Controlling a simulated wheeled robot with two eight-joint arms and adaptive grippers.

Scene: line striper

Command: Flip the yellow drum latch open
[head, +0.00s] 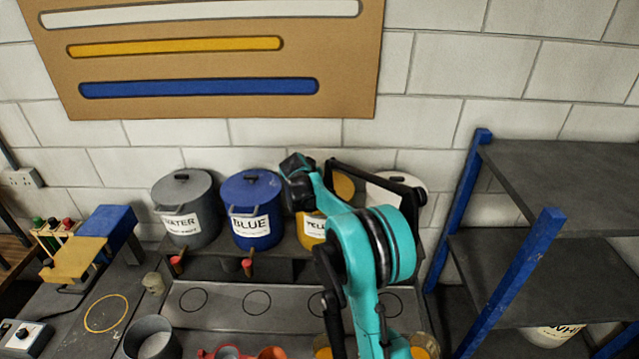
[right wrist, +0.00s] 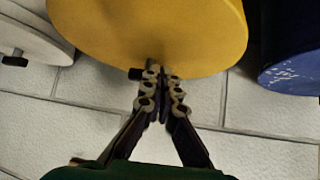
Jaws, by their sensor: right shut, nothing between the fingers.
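The yellow drum (head: 343,187) stands on the back shelf between the blue and white drums, partly hidden behind my teal right arm. In the right wrist view the yellow drum (right wrist: 165,30) fills the top of the picture. A small dark piece, likely its latch (right wrist: 136,73), shows at the drum's edge. My right gripper (right wrist: 163,76) is shut and empty, its fingertips at that edge just beside the dark piece. I cannot tell whether they touch it. My left gripper is not in view.
A grey water drum (head: 187,205), a blue drum (head: 250,190) and a white drum (head: 405,183) share the row. A dark rack with blue posts (head: 515,270) stands at the right. Cups line the front edge. The tray with circles (head: 225,312) has free room.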

